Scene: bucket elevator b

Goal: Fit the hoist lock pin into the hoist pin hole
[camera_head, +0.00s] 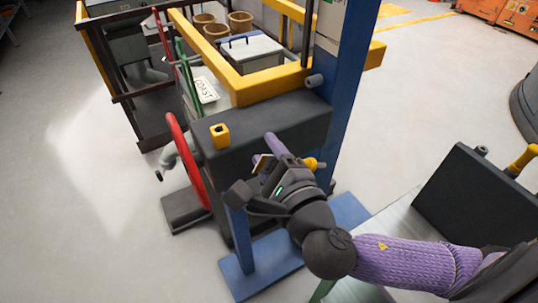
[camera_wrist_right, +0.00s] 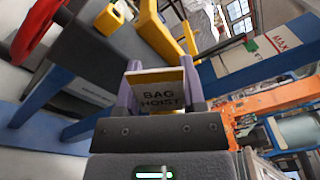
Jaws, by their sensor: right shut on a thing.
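My right gripper (camera_head: 266,152) is shut on the hoist lock pin, of which a flat plate lettered BAG HOIST with a yellow edge (camera_wrist_right: 155,90) shows between the purple fingers in the right wrist view. The pin's shank is hidden. A yellow square block with a dark opening (camera_head: 220,135) stands on the dark beam and looks like the hoist pin hole; it also shows in the right wrist view (camera_wrist_right: 109,18). The held pin is to the right of this block and apart from it. My left gripper is not in view.
The dark beam (camera_head: 262,130) joins a blue post (camera_head: 346,90). A red wheel (camera_head: 187,160) stands close left of the beam. A yellow knob (camera_head: 313,163) sits just right of my gripper. A yellow frame (camera_head: 275,85) lies behind. The floor at left is clear.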

